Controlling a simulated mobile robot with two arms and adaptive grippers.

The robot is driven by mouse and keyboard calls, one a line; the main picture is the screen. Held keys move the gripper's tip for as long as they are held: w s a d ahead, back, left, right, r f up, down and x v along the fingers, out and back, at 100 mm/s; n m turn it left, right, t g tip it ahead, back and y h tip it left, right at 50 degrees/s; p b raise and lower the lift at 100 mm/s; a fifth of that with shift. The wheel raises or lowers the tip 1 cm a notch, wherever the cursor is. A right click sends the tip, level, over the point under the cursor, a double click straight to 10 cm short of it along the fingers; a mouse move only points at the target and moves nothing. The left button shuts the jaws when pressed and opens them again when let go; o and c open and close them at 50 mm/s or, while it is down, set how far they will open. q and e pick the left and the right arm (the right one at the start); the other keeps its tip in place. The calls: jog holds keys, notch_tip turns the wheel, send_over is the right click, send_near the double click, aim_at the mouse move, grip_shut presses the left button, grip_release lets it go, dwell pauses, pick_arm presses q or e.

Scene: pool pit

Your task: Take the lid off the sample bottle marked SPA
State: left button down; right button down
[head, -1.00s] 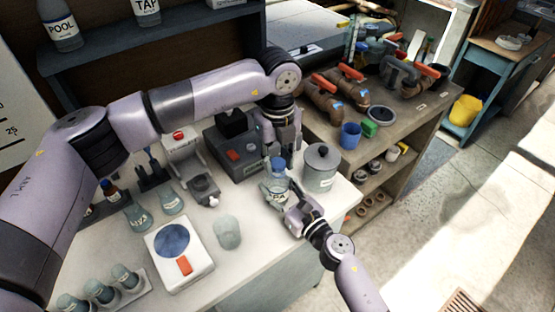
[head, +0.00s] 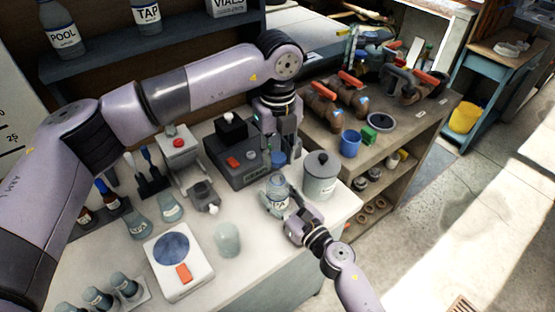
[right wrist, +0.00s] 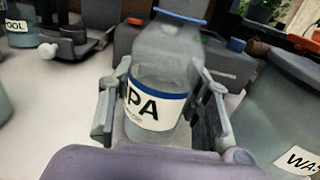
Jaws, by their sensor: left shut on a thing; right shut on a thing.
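The SPA sample bottle (head: 277,193) is clear, with a white label; in the right wrist view the bottle (right wrist: 158,80) stands roughly upright and its label reads "PA", the rest hidden. My right gripper (head: 290,208) is shut around the bottle's body, with a finger on each side in the right wrist view (right wrist: 160,115). The blue lid (head: 278,158) is above the bottle in the head view and appears raised from it. My left gripper (head: 279,147) points down from above and is shut on the lid, its fingertips partly hidden.
A grey lidded canister (head: 321,178) stands close to the right of the bottle. A dark box with a red button (head: 235,160) is behind left. A clear beaker (head: 228,240) and a white scale (head: 178,262) stand in front left. Bare bench top lies around the beaker.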

jog(key=c, duration=0.8)
grip_release()
jog(key=shift+o, duration=0.2)
